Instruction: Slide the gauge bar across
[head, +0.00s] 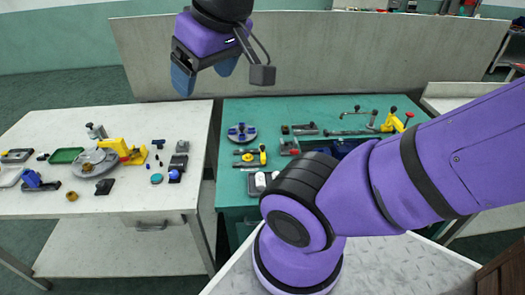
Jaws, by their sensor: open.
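My gripper (205,76) is high in the upper middle of the head view, in front of the pale back panel. Its blue fingers point down and stand apart, with nothing seen between them. It touches neither table. I cannot tell for sure which thing is the gauge bar. A thin grey bar (347,132) lies at the back of the green table (290,107), between small grey and yellow fixtures, and may be it. It is to the right of my gripper and well below it.
The white table (60,124) at left holds a round grey fixture (94,163) with a yellow clamp (125,151), a green tray (65,155) and several small parts. The green table bears a round plate (242,133) and yellow-handled tools. My arm hides its front right. The pale back panel (330,60) stands behind.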

